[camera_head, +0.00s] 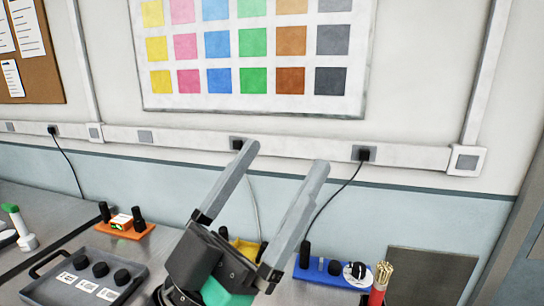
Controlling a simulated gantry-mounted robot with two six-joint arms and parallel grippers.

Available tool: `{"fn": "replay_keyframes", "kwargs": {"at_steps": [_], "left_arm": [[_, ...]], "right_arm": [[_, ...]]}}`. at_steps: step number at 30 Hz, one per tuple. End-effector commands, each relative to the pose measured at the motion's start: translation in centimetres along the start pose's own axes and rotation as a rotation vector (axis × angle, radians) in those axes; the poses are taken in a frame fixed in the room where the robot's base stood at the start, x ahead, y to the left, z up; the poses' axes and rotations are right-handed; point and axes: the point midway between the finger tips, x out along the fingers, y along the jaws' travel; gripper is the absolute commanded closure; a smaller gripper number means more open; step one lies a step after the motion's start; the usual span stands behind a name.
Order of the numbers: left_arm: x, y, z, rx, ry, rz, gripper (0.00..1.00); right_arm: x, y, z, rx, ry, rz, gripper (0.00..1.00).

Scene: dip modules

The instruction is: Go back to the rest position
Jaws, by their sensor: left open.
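My left gripper (283,167) is raised in the middle of the camera_head view, its two long grey fingers spread apart and pointing up toward the wall. Nothing is held between the fingers. My right gripper does not show in this view.
A grey tray (48,271) with black knobs sits at the lower left. An orange module (130,231) stands behind it. A blue module (335,275) and a red holder of thin sticks (378,290) are right of the gripper. A color chart (345,105) hangs on the wall.

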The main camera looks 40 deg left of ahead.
Motion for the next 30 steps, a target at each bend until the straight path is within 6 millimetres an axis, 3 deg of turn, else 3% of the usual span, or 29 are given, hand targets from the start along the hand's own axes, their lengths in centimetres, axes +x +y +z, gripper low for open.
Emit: {"fn": "replay_keyframes", "kwargs": {"at_steps": [1,3,12,16,20,30], "left_arm": [[0.7,0.9,-1.9,-0.020,0.040,0.010,0.00],[1.1,1.4,-3.3,-0.037,0.068,0.017,0.00],[1.3,1.5,-3.8,-0.042,0.076,0.017,0.00],[2.5,1.5,-5.0,-0.041,0.076,0.017,0.00],[5.5,1.4,-8.2,-0.040,0.076,0.017,0.00],[16.9,1.1,-20.5,-0.040,0.076,0.017,0.00]], "right_arm": [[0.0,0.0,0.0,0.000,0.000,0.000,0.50],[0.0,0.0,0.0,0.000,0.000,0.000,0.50],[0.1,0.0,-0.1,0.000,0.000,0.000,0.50],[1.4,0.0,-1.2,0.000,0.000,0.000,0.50],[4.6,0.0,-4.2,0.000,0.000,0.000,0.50],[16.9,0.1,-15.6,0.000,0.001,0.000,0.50]]}}
